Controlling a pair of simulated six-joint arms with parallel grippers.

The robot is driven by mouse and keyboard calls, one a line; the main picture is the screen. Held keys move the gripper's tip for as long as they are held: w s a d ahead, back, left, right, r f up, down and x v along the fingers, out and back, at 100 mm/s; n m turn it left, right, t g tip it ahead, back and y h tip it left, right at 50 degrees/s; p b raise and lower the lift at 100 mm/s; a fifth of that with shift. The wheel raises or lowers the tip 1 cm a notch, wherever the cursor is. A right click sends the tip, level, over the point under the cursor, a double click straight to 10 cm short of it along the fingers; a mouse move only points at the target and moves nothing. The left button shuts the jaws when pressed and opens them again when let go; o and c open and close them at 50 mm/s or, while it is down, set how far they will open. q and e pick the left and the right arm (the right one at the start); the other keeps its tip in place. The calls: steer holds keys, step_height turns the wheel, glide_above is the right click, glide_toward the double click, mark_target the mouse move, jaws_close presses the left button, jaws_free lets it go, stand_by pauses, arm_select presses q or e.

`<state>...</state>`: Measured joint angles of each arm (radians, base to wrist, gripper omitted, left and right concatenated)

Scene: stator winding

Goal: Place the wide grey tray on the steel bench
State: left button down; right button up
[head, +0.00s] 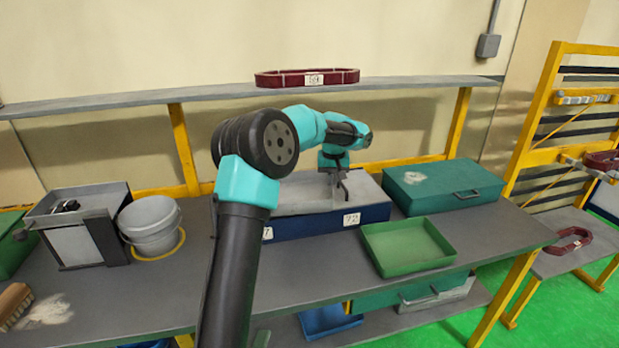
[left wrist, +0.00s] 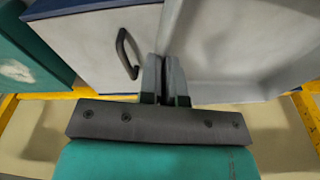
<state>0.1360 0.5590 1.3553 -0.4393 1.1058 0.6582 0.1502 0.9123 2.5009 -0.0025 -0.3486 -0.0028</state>
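The wide grey tray (head: 302,196) rests on the left part of a blue case in the middle of the bench. My left arm partly hides it in the head view. In the left wrist view the tray's pale inside (left wrist: 235,50) fills the right half. My left gripper (head: 340,183) points down at the tray's right side. Its fingers (left wrist: 164,62) are close together, with the tray's thin wall between them. The steel bench (head: 310,268) has a dark grey top and yellow legs. My right gripper is out of view.
The blue case (head: 318,224) has a grey top with a dark handle (left wrist: 127,52). A green tray (head: 408,247) and a teal toolbox (head: 440,186) stand to the right. A grey bucket (head: 150,222) stands at the left. The bench front is clear.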

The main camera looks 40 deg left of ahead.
arm_select(q)
steer(key=s+d+r+m, duration=0.1)
steer(key=s+d+m, duration=0.2)
steer(key=d, duration=1)
steer(key=s+d+r+m, duration=0.2)
steer(key=s+d+m, duration=0.2)
steer(key=s+d, duration=0.4)
steer(key=d, duration=0.4)
steer(key=shift+d+r+h, duration=0.3)
steer(key=shift+d+h, duration=0.1)
steer(key=shift+a, duration=0.1)
